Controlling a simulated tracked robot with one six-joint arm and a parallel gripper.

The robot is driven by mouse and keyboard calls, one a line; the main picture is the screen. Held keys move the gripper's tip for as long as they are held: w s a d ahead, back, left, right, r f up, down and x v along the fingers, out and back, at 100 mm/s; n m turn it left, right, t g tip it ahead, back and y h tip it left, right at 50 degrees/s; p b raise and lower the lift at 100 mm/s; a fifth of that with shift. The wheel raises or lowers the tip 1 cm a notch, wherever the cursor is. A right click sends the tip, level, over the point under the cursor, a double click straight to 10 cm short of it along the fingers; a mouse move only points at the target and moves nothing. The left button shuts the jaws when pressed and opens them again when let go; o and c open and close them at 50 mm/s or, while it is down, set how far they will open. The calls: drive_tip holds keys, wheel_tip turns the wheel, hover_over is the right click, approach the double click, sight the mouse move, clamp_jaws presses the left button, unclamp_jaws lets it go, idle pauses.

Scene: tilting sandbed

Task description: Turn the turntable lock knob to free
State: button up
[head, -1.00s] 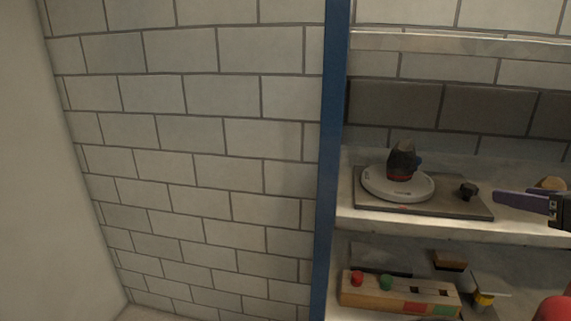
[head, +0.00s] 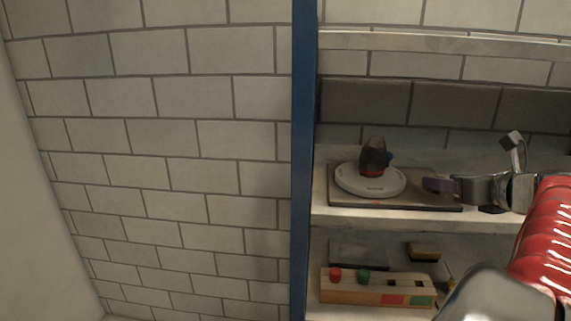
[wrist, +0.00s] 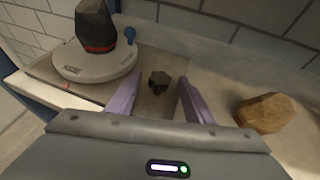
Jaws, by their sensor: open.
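The dark lock knob (wrist: 158,82) sits on the flat base plate (wrist: 72,85) beside the round turntable, centred in the wrist view a little beyond my fingertips. My gripper (wrist: 153,90) is open, its two purple fingers on either side of the knob's line in the picture. I cannot tell how far the tips are from it. The pale turntable disc (head: 345,182) carries a dark, red-banded object (head: 374,158). In the head view my gripper (head: 430,184) comes from the right over the plate's right end and hides the knob.
A brown stone-like block (wrist: 268,112) lies on the shelf right of my gripper. A blue post (head: 304,160) stands at the shelf's left edge. A wooden block with coloured pegs (head: 377,289) is on the lower shelf. A tiled wall closes the back.

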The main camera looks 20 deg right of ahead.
drive_tip(key=shift+w+d+f, duration=0.1)
drive_tip(key=shift+w+f, duration=0.05)
drive_tip(key=shift+w, duration=0.2)
drive_tip(key=shift+c, duration=0.2)
drive_tip(key=c, duration=0.9)
drive_tip(key=shift+d, duration=0.15)
drive_tip(key=shift+c, duration=0.5)
